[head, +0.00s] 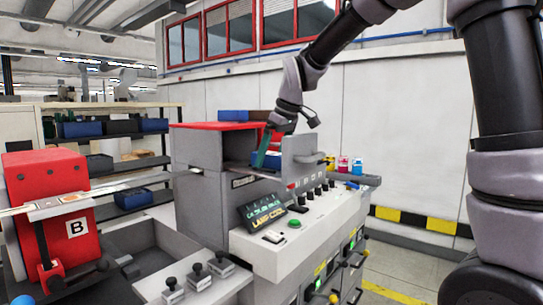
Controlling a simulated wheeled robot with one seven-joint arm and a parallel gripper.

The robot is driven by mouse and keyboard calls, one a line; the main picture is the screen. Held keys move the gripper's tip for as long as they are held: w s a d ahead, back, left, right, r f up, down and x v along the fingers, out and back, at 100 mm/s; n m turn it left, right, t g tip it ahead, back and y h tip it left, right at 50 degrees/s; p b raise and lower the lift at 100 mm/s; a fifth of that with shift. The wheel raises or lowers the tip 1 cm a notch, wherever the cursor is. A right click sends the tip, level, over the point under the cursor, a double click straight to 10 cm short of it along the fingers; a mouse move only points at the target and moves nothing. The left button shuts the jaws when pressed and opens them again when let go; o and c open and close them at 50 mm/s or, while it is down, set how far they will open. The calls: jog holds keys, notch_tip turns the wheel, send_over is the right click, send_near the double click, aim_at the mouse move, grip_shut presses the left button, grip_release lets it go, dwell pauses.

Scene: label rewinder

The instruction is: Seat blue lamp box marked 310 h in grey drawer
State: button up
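The grey drawer (302,145) stands out from the grey cabinet, its tall front panel and handle facing right. Low behind that panel is a blue box (269,160), partly hidden; no 310 h marking is legible. My gripper (267,140) reaches down from the upper right, above the drawer opening. A narrow teal piece (263,150) slants down from the gripper towards the blue box. I cannot tell whether it is a finger or something held, nor whether the gripper touches the box. The finger gap is too small to read.
In front are a lit display (265,211), black knobs and a green button. Small bottles (350,164) stand right. A red machine (60,215) is far left.

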jog(key=v, duration=1)
jog(key=shift+r, duration=0.1)
jog(key=shift+s+d+r, duration=0.1)
jog(key=shift+d+r, duration=0.15)
jog(key=s+d+m, duration=0.1)
jog(key=d, duration=0.1)
jog(key=s+d+m, duration=0.1)
jog(key=d, duration=0.2)
jog(key=s+d+m+t, duration=0.1)
jog(key=d, duration=0.1)
jog(key=shift+s+d+r+m, duration=0.15)
jog(key=shift+s+r+m, duration=0.05)
jog(key=shift+r+m, duration=0.15)
jog(key=s+d+f+m+t, duration=0.1)
jog(key=s+d+f+m, duration=0.2)
jog(key=s+d+m, duration=0.2)
jog(key=s+d+f+m+t+h, duration=0.1)
jog(key=s+d+f+m+t, duration=0.1)
jog(key=s+d+m, duration=0.4)
jog(key=s+d+f, duration=0.1)
jog(key=s+d, duration=0.1)
jog(key=d, duration=0.1)
jog(key=shift+s+f+h, duration=0.2)
jog(key=shift+s+h, duration=0.1)
